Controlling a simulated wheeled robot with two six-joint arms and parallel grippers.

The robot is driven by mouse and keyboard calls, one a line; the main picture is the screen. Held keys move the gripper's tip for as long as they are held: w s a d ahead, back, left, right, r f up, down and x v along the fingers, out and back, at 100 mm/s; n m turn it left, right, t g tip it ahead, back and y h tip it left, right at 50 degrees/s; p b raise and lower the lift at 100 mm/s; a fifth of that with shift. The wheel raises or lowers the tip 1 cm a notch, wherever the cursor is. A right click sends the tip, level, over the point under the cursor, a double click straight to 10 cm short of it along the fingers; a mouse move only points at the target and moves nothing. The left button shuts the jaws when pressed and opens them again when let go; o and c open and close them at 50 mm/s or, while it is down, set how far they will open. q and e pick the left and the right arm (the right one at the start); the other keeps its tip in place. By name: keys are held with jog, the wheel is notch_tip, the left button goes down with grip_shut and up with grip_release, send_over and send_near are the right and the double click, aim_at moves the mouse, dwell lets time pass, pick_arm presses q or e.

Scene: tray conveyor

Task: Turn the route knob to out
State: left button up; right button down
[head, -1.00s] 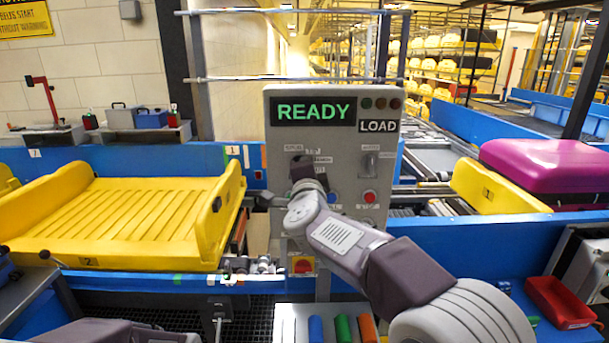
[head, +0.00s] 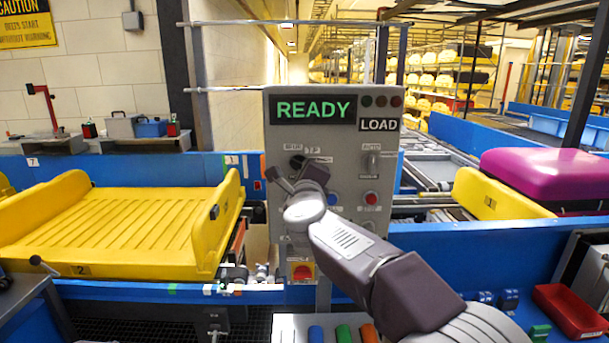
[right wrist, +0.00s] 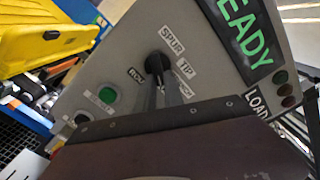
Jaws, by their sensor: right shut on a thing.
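The black round knob (head: 297,161) is on the left of the grey control panel (head: 335,130). In the right wrist view the knob (right wrist: 158,64) has white labels around it: SPUR above, TIP to the right, one at the left and one half hidden. I cannot read OUT on any of them. My right gripper (head: 302,177) is at the panel, tilted, with its jaws shut on this knob. Its fingers (right wrist: 165,94) reach up to the knob in the right wrist view and hide its lower side. My left gripper is not in view.
A second, grey knob (head: 372,162) is on the panel's right, above a red button (head: 371,198). A green button (right wrist: 107,95) is near the held knob. A red-and-yellow switch (head: 302,271) sits lower down. A yellow tray (head: 110,230) stands left, a magenta case (head: 545,175) right.

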jog(key=shift+f, duration=0.45)
jog(key=c, duration=1.7)
grip_release()
jog(key=shift+o, duration=1.3)
jog(key=shift+s+r, duration=0.1)
jog(key=shift+d+r, duration=0.1)
jog(key=shift+r, duration=0.05)
jog(key=s+b, duration=0.2)
jog(key=s, duration=0.7)
